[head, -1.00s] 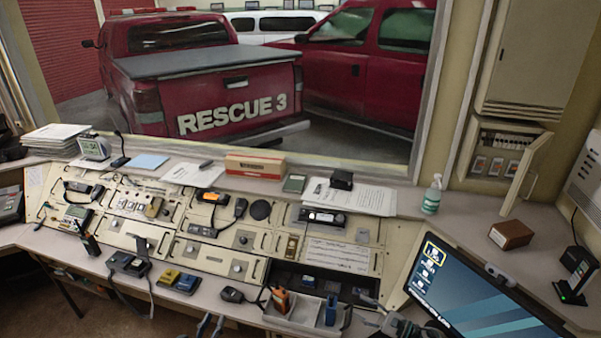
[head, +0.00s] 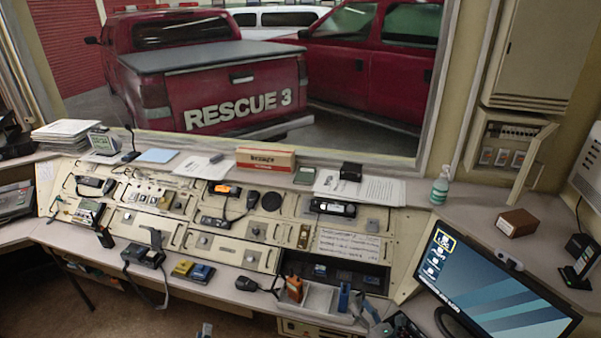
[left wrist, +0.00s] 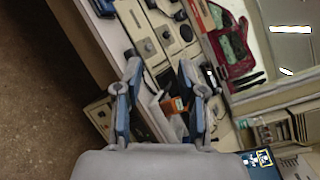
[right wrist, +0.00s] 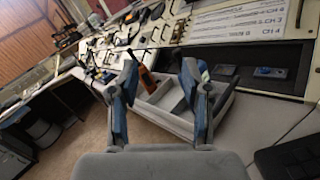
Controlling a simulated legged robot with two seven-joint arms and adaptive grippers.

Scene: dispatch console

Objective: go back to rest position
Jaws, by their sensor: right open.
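My left gripper shows only as a small tip at the bottom edge of the head view (head: 206,330). In the left wrist view (left wrist: 160,62) its two fingers stand apart with nothing held between them. My right gripper (head: 374,314) is low at the front of the console in the head view, right of the grey tray. In the right wrist view (right wrist: 158,70) its fingers are spread and empty. The grey tray (right wrist: 170,118) with an orange radio (right wrist: 147,78) lies beyond the fingers.
The sloped console (head: 228,250) carries several radios and panels. A monitor (head: 490,285) stands at the front right. A brown box (head: 516,222) and a sanitizer bottle (head: 440,188) are on the right-hand counter. Floor is open at the lower left.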

